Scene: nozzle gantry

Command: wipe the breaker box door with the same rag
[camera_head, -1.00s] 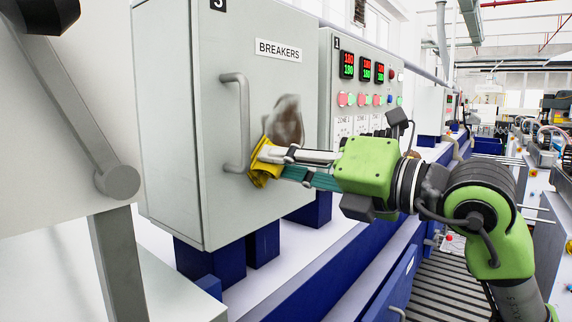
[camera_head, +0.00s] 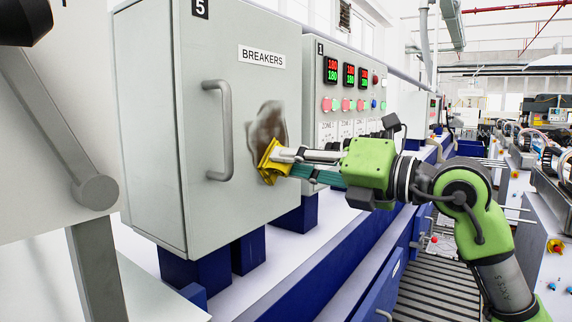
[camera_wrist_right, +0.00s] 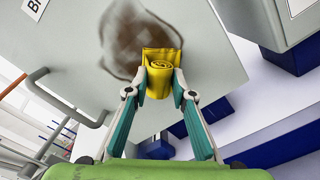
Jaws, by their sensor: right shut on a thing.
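The grey breaker box door (camera_head: 210,190) carries a "BREAKERS" label and a vertical bar handle (camera_head: 222,130). A brown-grey smudge (camera_head: 267,120) marks the door to the right of the handle. My right gripper (camera_head: 276,160) is shut on a folded yellow rag (camera_head: 269,170), held at the lower part of the smudge. In the right wrist view the rolled rag (camera_wrist_right: 160,75) sits between the fingertips and covers part of the smudge (camera_wrist_right: 135,40). Whether the rag presses on the door is hard to tell.
A control panel (camera_head: 345,105) with red displays and coloured buttons stands just right of the box. Blue supports (camera_head: 195,268) hold the box above a white ledge (camera_head: 270,270). A slatted floor strip (camera_head: 430,290) runs at lower right.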

